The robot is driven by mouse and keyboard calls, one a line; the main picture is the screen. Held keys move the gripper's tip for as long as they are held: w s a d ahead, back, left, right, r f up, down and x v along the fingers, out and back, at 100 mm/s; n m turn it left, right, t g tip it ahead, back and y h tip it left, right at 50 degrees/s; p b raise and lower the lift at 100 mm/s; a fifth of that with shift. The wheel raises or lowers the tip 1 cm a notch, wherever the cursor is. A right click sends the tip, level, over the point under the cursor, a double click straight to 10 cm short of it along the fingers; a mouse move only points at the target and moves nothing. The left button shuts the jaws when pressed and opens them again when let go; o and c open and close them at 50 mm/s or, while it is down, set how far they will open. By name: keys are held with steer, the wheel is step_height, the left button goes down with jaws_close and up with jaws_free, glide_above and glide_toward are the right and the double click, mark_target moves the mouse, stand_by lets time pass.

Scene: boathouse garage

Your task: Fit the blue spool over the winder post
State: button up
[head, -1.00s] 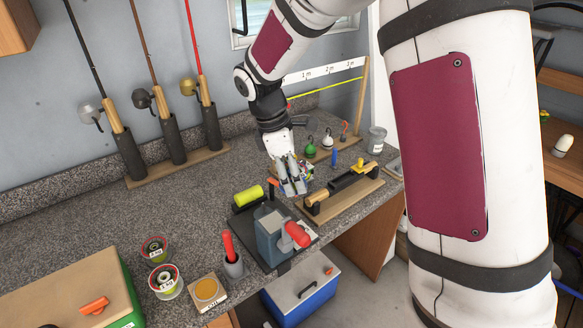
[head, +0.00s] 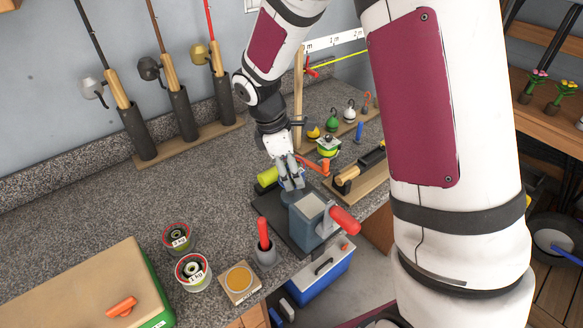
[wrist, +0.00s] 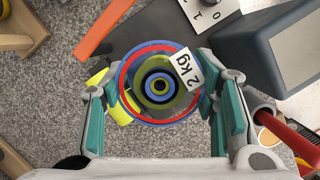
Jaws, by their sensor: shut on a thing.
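My gripper (head: 290,183) is shut on the blue spool, low over the back of the winder's dark base plate (head: 262,213). In the wrist view the spool (wrist: 128,78) sits between my two fingers (wrist: 160,92), its end face towards the camera. It has a blue rim, a red ring, a dark centre and a white "2 kg" label. The winder's blue-grey housing (head: 308,222) with a red crank handle (head: 344,219) is close in front of my gripper. I cannot make out the winder post; whether the spool is around it I cannot tell.
A yellow-green cylinder (head: 267,177) and an orange lever (head: 313,166) are close to my gripper. A green reel (head: 328,146) stands behind. A red-handled tool in a cup (head: 264,245) and two other spools (head: 193,270) stand in front. The counter's left middle is clear.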

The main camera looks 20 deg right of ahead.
steer(key=shift+f+b, duration=0.85)
steer(key=shift+f, duration=1.65)
steer(key=shift+f, duration=0.35)
steer(key=o, duration=1.2)
steer(key=shift+o, duration=0.2)
steer(key=shift+r, duration=0.1)
steer(key=v, duration=1.1)
steer(key=shift+a+r, duration=0.15)
steer(key=shift+r, duration=0.2)
steer(key=shift+r, duration=0.1)
